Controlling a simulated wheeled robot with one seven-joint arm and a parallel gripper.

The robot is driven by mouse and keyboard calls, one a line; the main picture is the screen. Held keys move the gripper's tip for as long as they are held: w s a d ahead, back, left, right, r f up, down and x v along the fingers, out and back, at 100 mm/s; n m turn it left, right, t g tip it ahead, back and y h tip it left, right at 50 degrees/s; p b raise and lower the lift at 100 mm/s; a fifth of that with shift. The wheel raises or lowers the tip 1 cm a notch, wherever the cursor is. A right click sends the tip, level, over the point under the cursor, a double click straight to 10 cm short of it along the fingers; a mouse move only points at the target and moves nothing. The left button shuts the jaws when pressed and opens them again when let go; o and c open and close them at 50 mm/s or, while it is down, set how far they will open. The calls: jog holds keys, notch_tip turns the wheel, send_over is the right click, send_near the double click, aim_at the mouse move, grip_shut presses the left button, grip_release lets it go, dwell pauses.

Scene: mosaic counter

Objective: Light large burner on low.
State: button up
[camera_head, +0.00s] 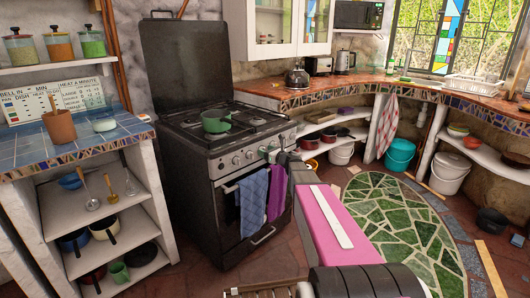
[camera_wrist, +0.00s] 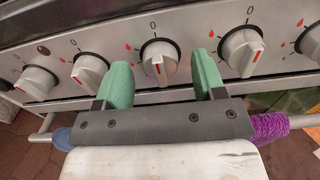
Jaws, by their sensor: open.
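The black stove (camera_head: 215,145) stands left of centre in the head view, with a row of knobs on its front panel. My gripper (camera_head: 276,154) is at the right part of this panel. In the wrist view my gripper (camera_wrist: 162,65) is open, with its two green fingers apart. A silver knob (camera_wrist: 160,58) shows between and beyond the fingertips, its red mark low on its face. Neither finger visibly squeezes it. Another knob (camera_wrist: 243,48) is right of the fingers, and one (camera_wrist: 89,72) is to their left. I cannot tell which knob serves the large burner, or see a flame.
A green pot (camera_head: 215,120) sits on the stove top. A blue towel (camera_head: 253,200) and a purple towel (camera_head: 277,187) hang on the oven handle, just below my gripper. The raised stove lid (camera_head: 187,62) stands behind. Open floor with a green mosaic (camera_head: 400,225) lies to the right.

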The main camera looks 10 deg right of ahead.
jog(key=shift+w+a, duration=0.3)
jog(key=shift+w, duration=0.1)
jog(key=c, duration=0.9)
